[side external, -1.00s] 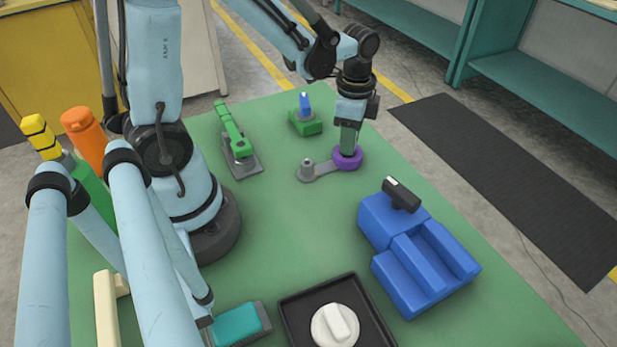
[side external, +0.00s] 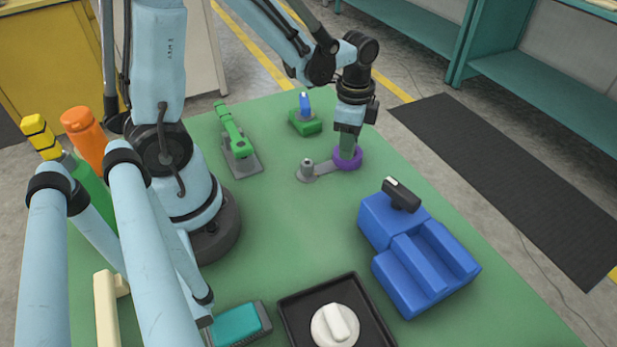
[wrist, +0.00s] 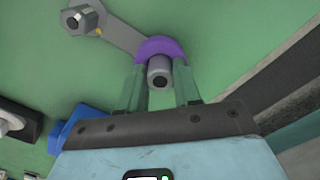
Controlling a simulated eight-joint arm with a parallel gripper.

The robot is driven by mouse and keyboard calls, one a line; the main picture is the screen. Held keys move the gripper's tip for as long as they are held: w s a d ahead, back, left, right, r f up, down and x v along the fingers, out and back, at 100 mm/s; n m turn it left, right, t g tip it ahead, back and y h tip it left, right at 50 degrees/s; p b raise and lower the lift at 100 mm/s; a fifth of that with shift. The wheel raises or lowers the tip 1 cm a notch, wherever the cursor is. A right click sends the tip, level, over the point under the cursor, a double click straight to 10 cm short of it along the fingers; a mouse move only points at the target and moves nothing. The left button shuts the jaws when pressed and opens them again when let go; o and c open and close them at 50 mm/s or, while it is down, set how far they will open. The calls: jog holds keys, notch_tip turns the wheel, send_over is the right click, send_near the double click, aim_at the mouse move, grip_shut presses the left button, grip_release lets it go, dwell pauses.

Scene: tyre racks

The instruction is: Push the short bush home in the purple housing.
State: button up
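The purple housing (side external: 347,162) is a ring at the right end of a flat grey link on the green table; in the wrist view the purple ring (wrist: 160,47) is partly hidden behind the bush. The short bush (wrist: 159,71) is a grey hollow cylinder standing at the ring, its near end facing the wrist camera. I cannot tell how deep it sits. My gripper (wrist: 160,80) has a green finger close against each side of the bush, shut on it. In the side view my gripper (side external: 347,147) is right above the housing and hides the bush.
The link's other end carries a grey hex post (side external: 307,165). A blue stepped block (side external: 420,260) with a black piece stands to the front right. A green clamp (side external: 235,135) and a green block with a blue peg (side external: 305,122) stand behind. Table between is clear.

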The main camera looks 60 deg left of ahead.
jog(key=o, duration=0.3)
jog(key=shift+r, duration=6.05)
jog(key=shift+r, duration=0.1)
jog(key=shift+r, duration=4.9)
